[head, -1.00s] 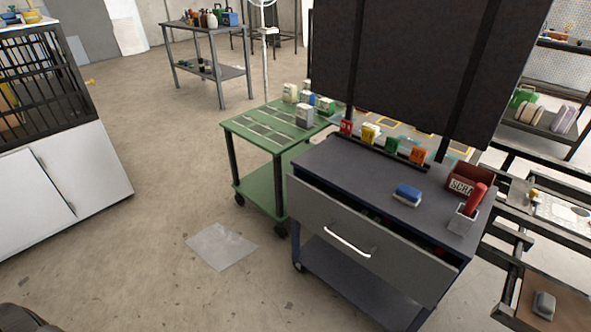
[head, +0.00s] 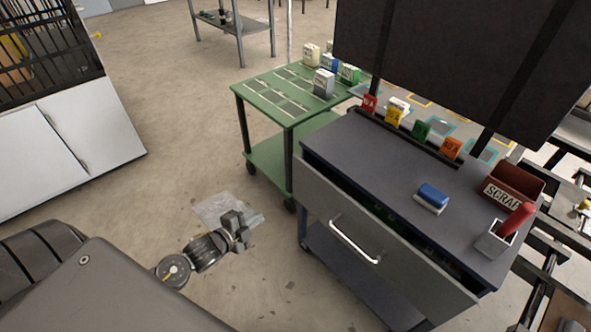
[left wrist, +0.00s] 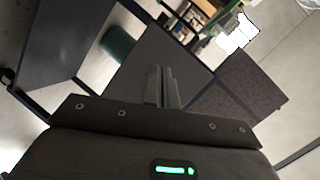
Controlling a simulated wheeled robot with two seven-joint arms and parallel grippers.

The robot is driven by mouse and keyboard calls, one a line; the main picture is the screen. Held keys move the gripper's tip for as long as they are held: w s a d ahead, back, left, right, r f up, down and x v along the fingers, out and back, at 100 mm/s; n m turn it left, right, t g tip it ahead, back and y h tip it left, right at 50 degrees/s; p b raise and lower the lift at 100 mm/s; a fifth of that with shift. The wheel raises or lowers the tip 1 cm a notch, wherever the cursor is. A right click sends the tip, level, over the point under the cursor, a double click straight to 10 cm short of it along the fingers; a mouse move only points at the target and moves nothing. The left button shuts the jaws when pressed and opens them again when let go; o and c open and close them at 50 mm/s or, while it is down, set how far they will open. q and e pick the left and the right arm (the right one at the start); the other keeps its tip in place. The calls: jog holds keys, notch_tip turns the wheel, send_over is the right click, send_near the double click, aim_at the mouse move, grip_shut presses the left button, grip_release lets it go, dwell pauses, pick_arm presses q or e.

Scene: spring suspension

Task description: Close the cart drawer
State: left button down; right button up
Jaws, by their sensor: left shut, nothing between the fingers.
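The dark blue-grey cart (head: 385,160) stands right of centre in the head view. Its drawer (head: 385,245) is pulled partly out, with a gap showing between the grey front and the cart top. A pale bar handle (head: 352,243) sits on the drawer front. My left gripper (head: 250,222) is shut and empty, left of the drawer front and apart from it. In the left wrist view the shut fingers (left wrist: 162,86) show in front of a grey panel, which may be the drawer front. My right gripper is not in view.
A green cart (head: 283,110) stands directly behind and left of the cart. On the cart top are a blue-and-white block (head: 432,198), a red scrap bin (head: 513,187) and a small holder (head: 495,240). A white cabinet (head: 75,145) stands at left. Open floor lies between.

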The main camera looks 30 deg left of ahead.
aim_at(303, 164)
pick_arm(q)
notch_tip(303, 164, up, 10)
jog(key=w+m+t+h, duration=0.2)
jog(key=m+t+h, duration=0.15)
jog(key=m, duration=0.35)
jog(key=shift+g+h, duration=0.45)
jog(key=x, duration=1.3)
jog(key=shift+w+d+r, duration=0.15)
jog(key=shift+d+r, duration=0.05)
jog(key=shift+d, duration=0.05)
jog(key=shift+w+d, duration=0.2)
jog(key=shift+w, duration=0.2)
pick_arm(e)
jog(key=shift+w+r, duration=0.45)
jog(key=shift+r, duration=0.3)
pick_arm(q)
jog(key=shift+w, duration=0.1)
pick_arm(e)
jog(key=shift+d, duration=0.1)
